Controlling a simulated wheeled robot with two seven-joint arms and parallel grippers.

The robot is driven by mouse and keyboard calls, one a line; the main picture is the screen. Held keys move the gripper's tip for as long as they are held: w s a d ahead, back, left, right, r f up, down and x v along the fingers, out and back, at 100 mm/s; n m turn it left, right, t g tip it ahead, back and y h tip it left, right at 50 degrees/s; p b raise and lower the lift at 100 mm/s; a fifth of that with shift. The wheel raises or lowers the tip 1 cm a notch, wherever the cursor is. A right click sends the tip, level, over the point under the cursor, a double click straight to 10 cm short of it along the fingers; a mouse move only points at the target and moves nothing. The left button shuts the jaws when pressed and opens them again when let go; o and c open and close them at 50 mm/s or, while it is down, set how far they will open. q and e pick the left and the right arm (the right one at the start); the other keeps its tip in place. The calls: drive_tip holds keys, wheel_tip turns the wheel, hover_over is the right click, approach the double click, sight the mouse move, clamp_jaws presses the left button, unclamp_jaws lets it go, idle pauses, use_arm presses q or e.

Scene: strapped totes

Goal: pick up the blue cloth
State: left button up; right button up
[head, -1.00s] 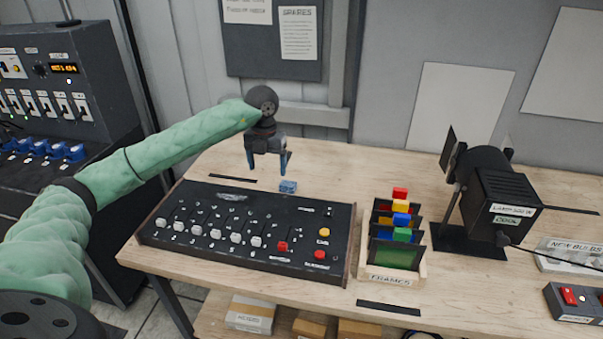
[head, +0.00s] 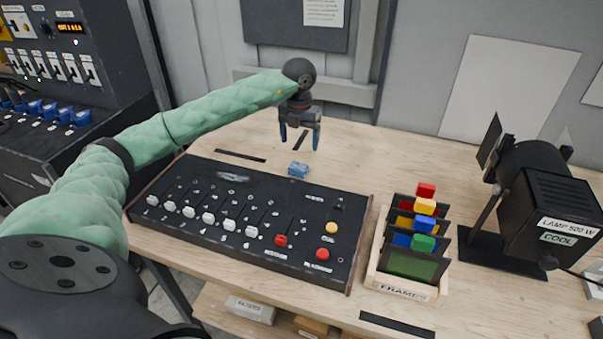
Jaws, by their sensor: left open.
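The blue cloth (head: 298,169) is a small folded or crumpled piece on the wooden table, just behind the back edge of the black control desk. My left gripper (head: 300,145) hangs above and slightly behind it in the picture, fingers pointing down. Its jaws are open and empty, and a gap shows between the fingertips and the cloth. My right gripper is not in view.
The black fader desk (head: 250,222) stands in front of the cloth. A wooden rack of coloured frames (head: 405,288) stands to its right, with a black lamp (head: 548,200) beyond. Bare table (head: 370,160) lies around the cloth.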

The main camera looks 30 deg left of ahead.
sight(298, 166)
use_arm(q)
wheel_tip(298, 166, down, 3)
drive_tip(key=shift+f+b, duration=0.1)
drive_tip(key=shift+b, duration=1.05)
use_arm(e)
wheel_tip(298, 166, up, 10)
use_arm(q)
drive_tip(key=shift+f+p, duration=0.55)
drive_tip(key=shift+f, duration=0.7)
drive_tip(key=f+p, duration=0.1)
drive_tip(key=f, duration=0.2)
drive_tip(key=f+p, duration=0.1)
drive_tip(key=shift+w+a+f+p, duration=0.15)
drive_tip(key=shift+a+f+p, duration=0.1)
drive_tip(key=shift+a+p, duration=0.05)
drive_tip(key=shift+f, duration=0.35)
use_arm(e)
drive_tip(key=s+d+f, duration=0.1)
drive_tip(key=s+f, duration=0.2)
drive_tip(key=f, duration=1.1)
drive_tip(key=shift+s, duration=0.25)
use_arm(q)
drive_tip(key=shift+c, duration=0.4)
drive_tip(key=c, duration=1)
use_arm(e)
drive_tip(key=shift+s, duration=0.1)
